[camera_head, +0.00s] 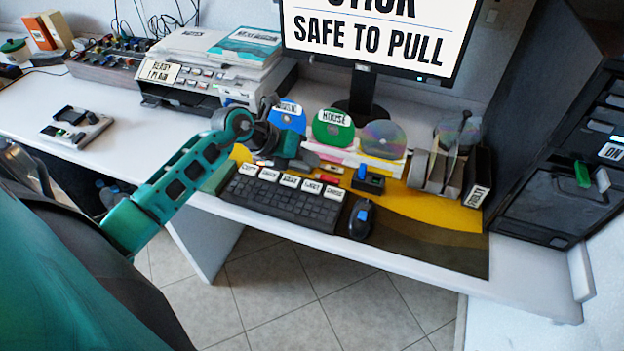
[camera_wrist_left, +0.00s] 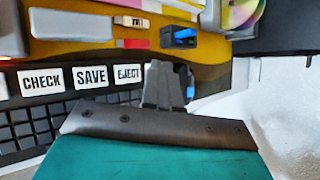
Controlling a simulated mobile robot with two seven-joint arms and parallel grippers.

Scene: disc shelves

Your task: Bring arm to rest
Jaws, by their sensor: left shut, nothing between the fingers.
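My left arm (camera_head: 178,183), teal with dark joints, reaches in from the left over the desk. My left gripper (camera_head: 302,161) is above the back edge of the keyboard (camera_head: 283,202), in front of the blue disc (camera_head: 288,114). In the left wrist view its fingers (camera_wrist_left: 163,84) are together and empty, over the keyboard's end near the "EJECT" label (camera_wrist_left: 129,73). I cannot tell how high it is above the keys. My right gripper does not show.
A green disc (camera_head: 333,128) and a clear disc (camera_head: 384,139) stand behind the keyboard. A mouse (camera_head: 361,220) lies right of it. A monitor (camera_head: 375,35) stands behind. A printer (camera_head: 185,84) is at the back left. A black cabinet (camera_head: 560,150) bounds the right. Bare desk shows front left.

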